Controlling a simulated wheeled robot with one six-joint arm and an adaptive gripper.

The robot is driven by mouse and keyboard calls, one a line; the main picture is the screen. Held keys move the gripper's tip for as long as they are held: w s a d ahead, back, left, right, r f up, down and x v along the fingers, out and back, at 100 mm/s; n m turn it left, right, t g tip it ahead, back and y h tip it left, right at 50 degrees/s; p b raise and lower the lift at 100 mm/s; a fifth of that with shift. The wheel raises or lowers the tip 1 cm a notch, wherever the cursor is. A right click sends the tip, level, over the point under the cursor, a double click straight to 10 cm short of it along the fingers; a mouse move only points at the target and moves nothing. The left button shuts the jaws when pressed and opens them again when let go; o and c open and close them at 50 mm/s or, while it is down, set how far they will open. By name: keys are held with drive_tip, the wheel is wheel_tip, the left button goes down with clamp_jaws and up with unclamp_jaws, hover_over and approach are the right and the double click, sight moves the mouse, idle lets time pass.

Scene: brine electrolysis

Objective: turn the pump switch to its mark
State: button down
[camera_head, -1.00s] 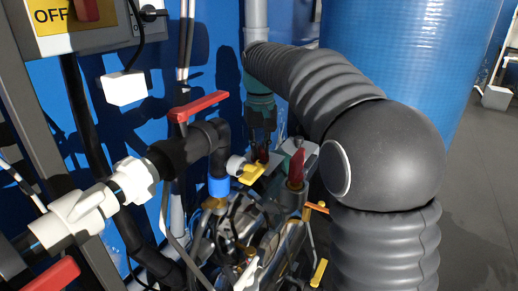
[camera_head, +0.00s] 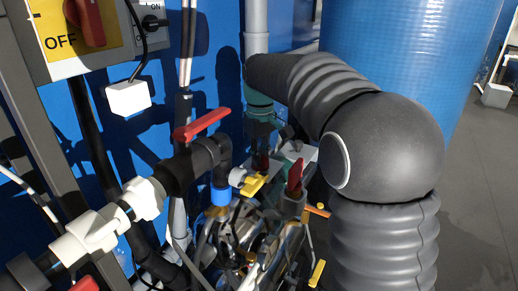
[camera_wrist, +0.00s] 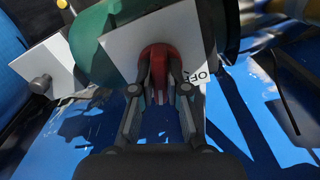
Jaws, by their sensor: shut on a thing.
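In the wrist view, the pump switch is a red rounded knob (camera_wrist: 158,62) on a pale square plate (camera_wrist: 122,48). The plate sits in front of a teal round body. Black letters reading OFF show just to the right of the knob. My gripper (camera_wrist: 160,85) has its two dark fingers closed on both sides of the knob. The fingers hide the lower part of the knob, and I cannot make out a mark. In the head view, my gripper and this switch cannot be told apart clearly among the crowded pipes.
In the head view, a yellow panel with another red switch (camera_head: 90,22) is at the upper left. A red valve handle (camera_head: 202,123), a white pipe fitting (camera_head: 85,237) and yellow valve levers crowd the middle. A large blue tank (camera_head: 405,50) stands behind. Grey floor (camera_head: 480,180) is open at right.

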drive_tip(key=n+p, duration=0.2)
drive_tip(key=n, duration=0.1)
drive_tip(key=shift+r+n, duration=0.15)
drive_tip(key=shift+n, duration=0.15)
drive_tip(key=n, duration=0.2)
drive_tip(key=shift+n+p, duration=0.3)
drive_tip(key=shift+n, duration=0.1)
drive_tip(key=n, duration=0.6)
drive_tip(key=shift+w+d, duration=0.1)
drive_tip(key=c, duration=1.2)
unclamp_jaws()
drive_tip(key=shift+w+d, duration=0.1)
drive_tip(key=shift+d, duration=0.05)
drive_tip(key=shift+o, duration=0.2)
drive_tip(key=shift+a, duration=0.2)
wheel_tip(320, 180, up, 12)
